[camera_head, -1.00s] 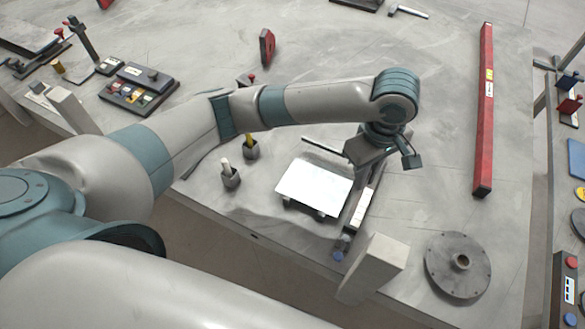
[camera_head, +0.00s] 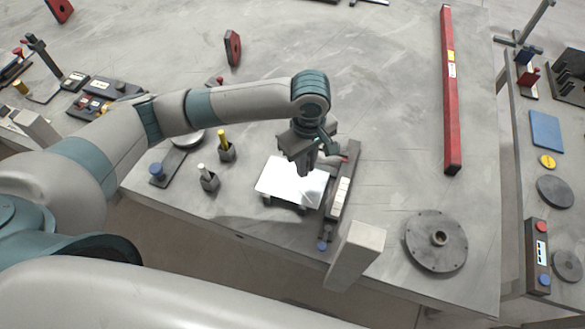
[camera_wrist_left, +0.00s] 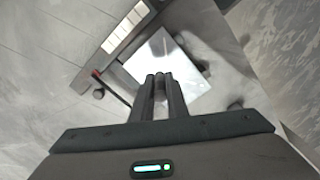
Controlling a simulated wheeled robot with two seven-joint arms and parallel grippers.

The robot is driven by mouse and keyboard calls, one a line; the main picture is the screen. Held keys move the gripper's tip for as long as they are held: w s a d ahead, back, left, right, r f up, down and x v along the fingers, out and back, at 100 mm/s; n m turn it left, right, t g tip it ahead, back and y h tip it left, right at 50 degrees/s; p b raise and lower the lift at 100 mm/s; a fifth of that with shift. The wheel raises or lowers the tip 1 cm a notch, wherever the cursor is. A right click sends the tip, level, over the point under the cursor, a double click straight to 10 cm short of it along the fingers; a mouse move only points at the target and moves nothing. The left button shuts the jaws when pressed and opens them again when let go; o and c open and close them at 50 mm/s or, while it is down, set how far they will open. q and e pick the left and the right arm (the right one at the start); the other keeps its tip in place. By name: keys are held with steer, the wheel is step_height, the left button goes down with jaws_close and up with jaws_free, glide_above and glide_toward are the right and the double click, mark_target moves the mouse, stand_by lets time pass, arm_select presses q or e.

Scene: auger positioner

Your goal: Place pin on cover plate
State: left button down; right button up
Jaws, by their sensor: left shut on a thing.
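My left gripper (camera_head: 306,172) is over the bright square plate (camera_head: 275,180), pointing down; whether it touches the plate I cannot tell. In the left wrist view its fingers (camera_wrist_left: 160,82) are shut on a small grey thing, likely the pin (camera_wrist_left: 160,78), mostly hidden between them. The plate also shows beyond the fingertips in that view (camera_wrist_left: 150,58). A round grey flanged disc with a raised centre hub (camera_head: 436,255) lies at the right of the table. Which of these two is the cover plate I cannot tell for sure. My right gripper is not in view.
A rail with pale blocks (camera_head: 341,192) stands right beside the square plate. A white-topped peg holder (camera_head: 209,183) and a yellow-topped one (camera_head: 226,152) stand left. A pale upright block (camera_head: 355,252) is at the front edge. A long red bar (camera_head: 451,100) lies right.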

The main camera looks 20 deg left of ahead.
arm_select(q)
steer(key=a, duration=0.1)
steer(key=a+f, duration=0.1)
steer(key=shift+w+a+f+p, duration=0.15)
steer(key=shift+a+f+p, duration=0.15)
steer(key=shift+a, duration=0.1)
steer(key=shift+w+a+f, duration=0.1)
steer(key=shift+a+f, duration=0.15)
steer(key=shift+a, duration=0.15)
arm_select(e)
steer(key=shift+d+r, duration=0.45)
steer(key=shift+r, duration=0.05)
arm_select(q)
steer(key=shift+f, duration=0.1)
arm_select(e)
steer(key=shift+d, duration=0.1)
arm_select(q)
steer(key=shift+f+p, duration=0.75)
steer(key=shift+f, duration=1.2)
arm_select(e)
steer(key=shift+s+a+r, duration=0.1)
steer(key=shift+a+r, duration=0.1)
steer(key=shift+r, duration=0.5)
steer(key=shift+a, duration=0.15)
